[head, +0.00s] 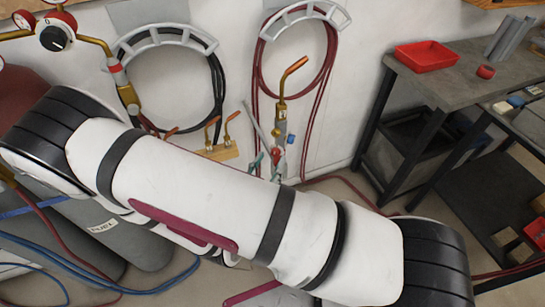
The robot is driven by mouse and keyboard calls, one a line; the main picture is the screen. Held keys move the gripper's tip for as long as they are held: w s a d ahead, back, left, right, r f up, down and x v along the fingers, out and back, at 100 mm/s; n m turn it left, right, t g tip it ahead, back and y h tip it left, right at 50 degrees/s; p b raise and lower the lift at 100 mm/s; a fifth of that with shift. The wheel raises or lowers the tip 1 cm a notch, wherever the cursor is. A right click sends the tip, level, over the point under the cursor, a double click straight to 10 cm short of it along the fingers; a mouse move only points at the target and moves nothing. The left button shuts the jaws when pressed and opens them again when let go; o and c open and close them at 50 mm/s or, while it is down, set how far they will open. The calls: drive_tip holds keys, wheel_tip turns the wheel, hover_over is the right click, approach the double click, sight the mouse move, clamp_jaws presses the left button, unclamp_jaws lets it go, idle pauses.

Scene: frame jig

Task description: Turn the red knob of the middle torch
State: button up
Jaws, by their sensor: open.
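A torch (280,118) with a brass body and a bent copper tip hangs upright against the white wall, in front of a loop of dark red hose. Another brass fitting with a red band (116,72) is at the left, beside a black hose loop. I cannot tell from this view which torch is the middle one. My white arm crosses the picture and hides what lies below and behind it. My gripper is not in view.
A wooden block (222,153) with copper nozzles is on the wall just above my arm. Grey cylinders (147,246) with hoses are at the lower left. A workbench (440,88) with a red tray (426,56) stands at the right. Some floor is clear between wall and bench.

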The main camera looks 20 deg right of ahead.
sight(276, 152)
drive_tip(key=shift+x, duration=1.2)
clamp_jaws()
drive_tip(key=shift+n, duration=0.3)
drive_tip(key=n+b, duration=0.1)
drive_tip(key=n, duration=0.3)
drive_tip(key=shift+a+f+n, duration=0.1)
drive_tip(key=shift+n, duration=0.2)
drive_tip(key=shift+n+b, duration=0.4)
drive_tip(key=shift+n, duration=1.9)
